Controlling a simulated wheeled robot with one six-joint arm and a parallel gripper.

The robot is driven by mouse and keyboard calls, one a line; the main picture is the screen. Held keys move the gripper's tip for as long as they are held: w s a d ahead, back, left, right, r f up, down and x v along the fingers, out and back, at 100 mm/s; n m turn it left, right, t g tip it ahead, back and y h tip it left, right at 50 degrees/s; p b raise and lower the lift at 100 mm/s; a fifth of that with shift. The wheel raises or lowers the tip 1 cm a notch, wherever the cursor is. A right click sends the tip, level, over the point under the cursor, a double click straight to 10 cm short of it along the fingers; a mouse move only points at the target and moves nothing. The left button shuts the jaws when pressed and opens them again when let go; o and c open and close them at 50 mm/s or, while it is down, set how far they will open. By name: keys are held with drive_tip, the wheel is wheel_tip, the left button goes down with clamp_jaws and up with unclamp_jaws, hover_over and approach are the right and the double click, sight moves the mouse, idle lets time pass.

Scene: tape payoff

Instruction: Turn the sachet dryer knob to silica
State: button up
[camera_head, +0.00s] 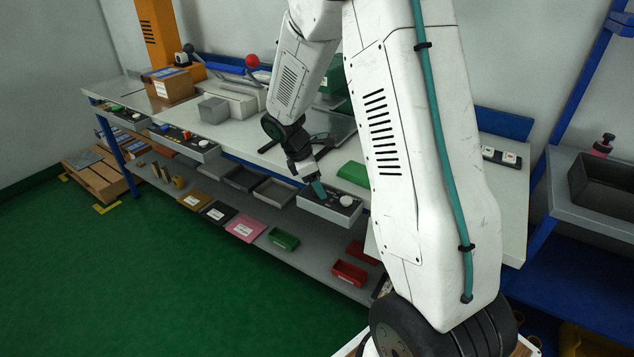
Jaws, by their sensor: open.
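A cardboard box (168,86) and a red ball-topped lever (252,61) stand on the bench. Colored bins, including a green one (284,239), line the lower shelf.

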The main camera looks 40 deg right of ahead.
drive_tip(key=c, duration=1)
drive_tip(key=shift+m, duration=0.3)
drive_tip(key=m, duration=0.2)
drive_tip(key=m+g+y, duration=0.1)
drive_tip(key=m, duration=0.1)
drive_tip(key=shift+w+d+m+g, duration=0.1)
drive_tip(key=shift+w+m+g, duration=0.05)
drive_tip(key=shift+m+g, duration=0.15)
drive_tip(key=m+y, duration=0.1)
drive_tip(key=m, duration=0.3)
drive_tip(key=shift+d+g+y, duration=0.1)
drive_tip(key=shift+g+y, duration=0.3)
drive_tip(key=m, duration=0.2)
drive_tip(key=m+y, duration=0.1)
drive_tip(key=m, duration=0.2)
drive_tip(key=shift+d+y, duration=0.1)
drive_tip(key=shift+y, duration=0.2)
drive_tip(key=shift+d+m+y, duration=0.1)
drive_tip(key=shift+m+y, duration=0.6)
drive_tip(key=shift+m, duration=1.1)
